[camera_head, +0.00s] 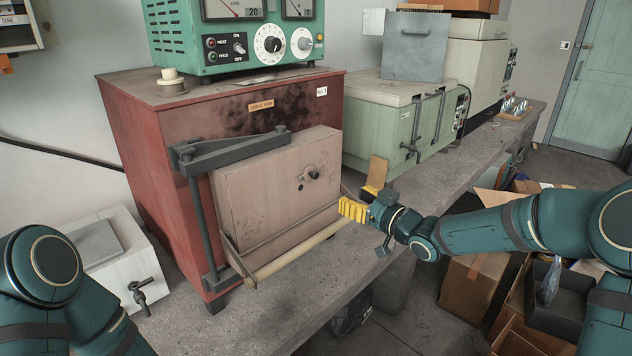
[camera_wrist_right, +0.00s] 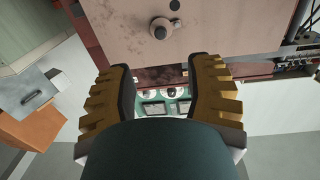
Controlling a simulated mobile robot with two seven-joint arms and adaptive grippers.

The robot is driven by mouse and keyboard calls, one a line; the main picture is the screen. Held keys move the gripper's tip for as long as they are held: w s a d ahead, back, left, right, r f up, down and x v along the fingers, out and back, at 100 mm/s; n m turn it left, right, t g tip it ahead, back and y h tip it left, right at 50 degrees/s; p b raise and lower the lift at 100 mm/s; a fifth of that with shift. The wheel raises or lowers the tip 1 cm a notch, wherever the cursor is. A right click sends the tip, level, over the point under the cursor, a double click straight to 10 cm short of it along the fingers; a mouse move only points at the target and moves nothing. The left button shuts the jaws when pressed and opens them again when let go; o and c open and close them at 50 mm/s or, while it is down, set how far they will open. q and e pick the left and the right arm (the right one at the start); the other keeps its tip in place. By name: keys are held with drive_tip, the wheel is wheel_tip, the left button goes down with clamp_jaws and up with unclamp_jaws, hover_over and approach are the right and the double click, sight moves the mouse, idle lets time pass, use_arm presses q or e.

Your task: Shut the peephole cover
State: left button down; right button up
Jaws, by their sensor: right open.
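The red furnace (camera_head: 220,117) has a pinkish-beige door (camera_head: 262,205), closed against its front. On the door is a small dark round peephole fitting (camera_head: 313,174); a smaller part sits just left of it. I cannot tell how far the cover lies over the hole. My right gripper (camera_head: 363,193) is open and empty, right of the door and apart from the fitting. Its two yellow fingers also show in the right wrist view (camera_wrist_right: 160,72). My left gripper is out of view.
A dark hinge arm (camera_head: 228,150) and a pale bar (camera_head: 298,250) stand out from the door. A green control box (camera_head: 240,38) sits on the furnace. A pale green box (camera_head: 385,120) stands behind right. Cartons (camera_head: 468,285) lie on the floor at right.

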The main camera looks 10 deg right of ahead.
sight(317, 176)
drive_tip(key=x, duration=0.9)
drive_tip(key=b+x, duration=0.1)
drive_tip(key=x, duration=0.3)
drive_tip(key=shift+w+a+r, duration=0.2)
drive_tip(key=shift+w+r, duration=0.15)
drive_tip(key=shift+o, duration=0.2)
clamp_jaws()
